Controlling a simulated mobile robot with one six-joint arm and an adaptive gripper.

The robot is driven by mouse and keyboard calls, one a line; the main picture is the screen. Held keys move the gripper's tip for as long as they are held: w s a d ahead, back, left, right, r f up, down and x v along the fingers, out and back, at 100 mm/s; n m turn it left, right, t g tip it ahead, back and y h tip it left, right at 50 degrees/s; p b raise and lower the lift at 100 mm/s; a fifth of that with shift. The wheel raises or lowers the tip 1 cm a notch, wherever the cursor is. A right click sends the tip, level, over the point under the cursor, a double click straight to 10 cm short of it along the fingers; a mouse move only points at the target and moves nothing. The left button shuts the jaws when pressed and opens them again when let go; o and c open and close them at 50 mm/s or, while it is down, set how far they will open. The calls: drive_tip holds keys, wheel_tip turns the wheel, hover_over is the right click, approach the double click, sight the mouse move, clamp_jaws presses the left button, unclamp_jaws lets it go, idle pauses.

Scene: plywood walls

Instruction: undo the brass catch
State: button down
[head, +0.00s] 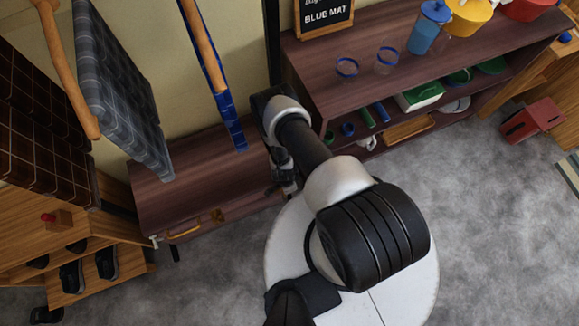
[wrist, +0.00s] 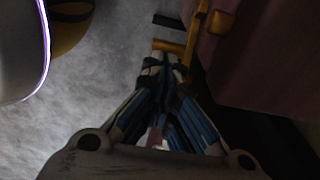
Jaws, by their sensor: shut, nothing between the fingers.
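A dark wooden chest (head: 210,183) stands low against the wall in the head view. A small brass piece, seemingly the brass catch (head: 217,214), is on its front beside a brass handle (head: 184,233). In the wrist view, brass bars (wrist: 196,38) and a brass block (wrist: 222,21) show by the dark red-brown front. I cannot tell surely which part is the catch. My gripper (wrist: 166,63) is shut and empty, its fingertips just below the brass crossbar; whether they touch is unclear. In the head view my arm mostly hides the gripper, right of the brass.
A shelf unit (head: 330,100) with cups and pots stands at the right. Cloths hang from wooden rails above the chest, including a grey checked one (head: 112,85). A wooden rack (head: 90,245) with dark shoes is at the left. Grey floor (head: 200,285) is free in front.

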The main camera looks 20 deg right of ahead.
drive_tip(key=shift+s+d+f+b, duration=0.1)
drive_tip(key=shift+d+f+b, duration=0.15)
drive_tip(key=shift+f+b, duration=0.7)
drive_tip(key=shift+f, duration=0.15)
